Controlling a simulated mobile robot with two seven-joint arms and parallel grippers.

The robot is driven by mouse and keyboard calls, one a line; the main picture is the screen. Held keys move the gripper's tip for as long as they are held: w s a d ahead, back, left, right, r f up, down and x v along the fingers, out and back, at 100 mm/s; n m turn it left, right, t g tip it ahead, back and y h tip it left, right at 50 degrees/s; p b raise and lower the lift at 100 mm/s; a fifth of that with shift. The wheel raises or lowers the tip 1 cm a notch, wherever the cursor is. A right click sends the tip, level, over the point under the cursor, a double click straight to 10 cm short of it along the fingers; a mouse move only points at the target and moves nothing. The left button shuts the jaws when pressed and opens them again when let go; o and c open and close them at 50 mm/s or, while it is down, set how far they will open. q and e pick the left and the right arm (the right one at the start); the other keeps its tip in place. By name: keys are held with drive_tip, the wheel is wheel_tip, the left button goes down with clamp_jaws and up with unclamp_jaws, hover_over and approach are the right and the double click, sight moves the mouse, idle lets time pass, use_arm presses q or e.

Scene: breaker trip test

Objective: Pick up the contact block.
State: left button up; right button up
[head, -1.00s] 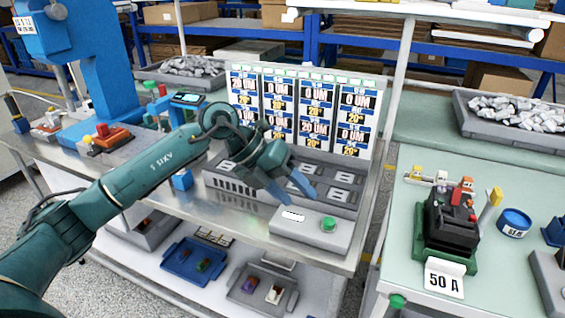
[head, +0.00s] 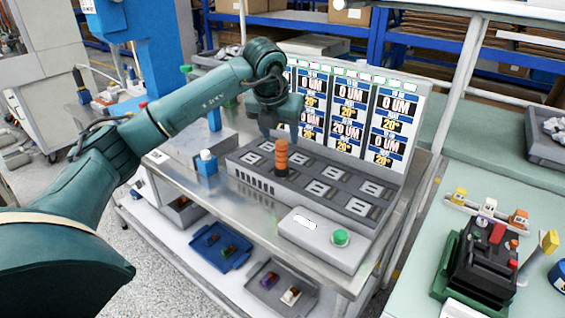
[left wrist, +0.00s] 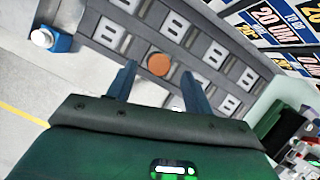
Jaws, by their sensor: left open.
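An orange ridged cylinder (head: 281,157) stands upright on the grey test fixture (head: 245,176). No part is labelled contact block, and I cannot tell for certain that this is it. In the left wrist view the cylinder shows as a round orange top (left wrist: 158,64), roughly between the fingertips. My left gripper (head: 279,130) points down just above the cylinder. Its two blue fingers are apart and it looks empty; it also shows in the left wrist view (left wrist: 160,76). My right gripper is in neither view.
A blue block with a white knob (head: 207,166) stands left of the fixture. A grey box with a green button (head: 340,238) is in front. A display panel (head: 352,105) rises behind. A black device on a green base (head: 485,262) is on the right bench.

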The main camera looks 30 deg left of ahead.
sight(281, 142)
use_arm(q)
drive_tip(key=shift+p+x, duration=0.45)
drive_tip(key=shift+x, duration=3)
drive_tip(key=shift+s, duration=0.1)
drive_tip(key=shift+c, duration=0.4)
drive_tip(key=shift+r, duration=0.1)
clamp_jaws()
